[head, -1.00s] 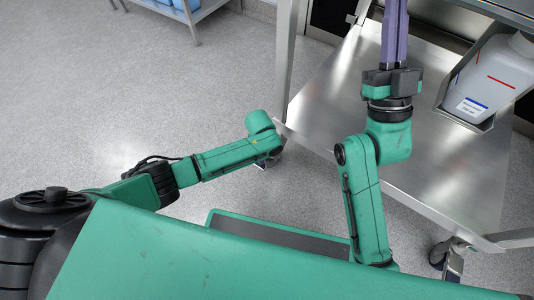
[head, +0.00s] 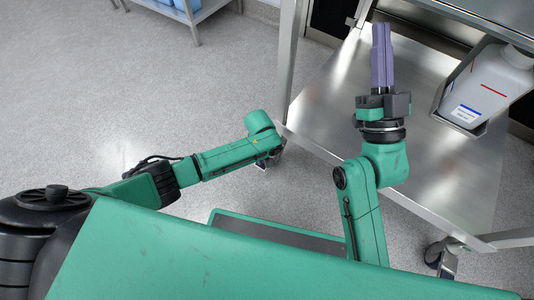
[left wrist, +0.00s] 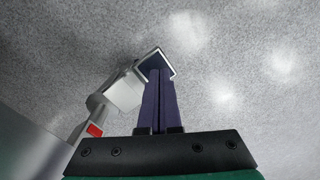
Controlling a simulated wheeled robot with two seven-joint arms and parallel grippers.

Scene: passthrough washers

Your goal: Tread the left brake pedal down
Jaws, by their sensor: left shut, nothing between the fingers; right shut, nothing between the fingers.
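The left caster (left wrist: 120,92) of the steel cart shows in the left wrist view as a grey wheel and housing. Beside it is a dark pad with a pale metal rim (left wrist: 150,58), which looks like the brake pedal. My left gripper (left wrist: 160,72) has its purple fingers shut and empty. Their tips overlap the pad in the picture; I cannot tell whether they touch it. In the head view my left forearm hides these fingers. My right gripper (head: 381,26) is shut and empty, over the cart's lower shelf.
The cart's lower steel shelf (head: 440,160) spans the right side, with a white jug (head: 490,85) in a holder above it. Another caster (head: 442,262) stands at the lower right. A red tab (left wrist: 94,130) is near the left caster. The grey floor (head: 120,90) on the left is open.

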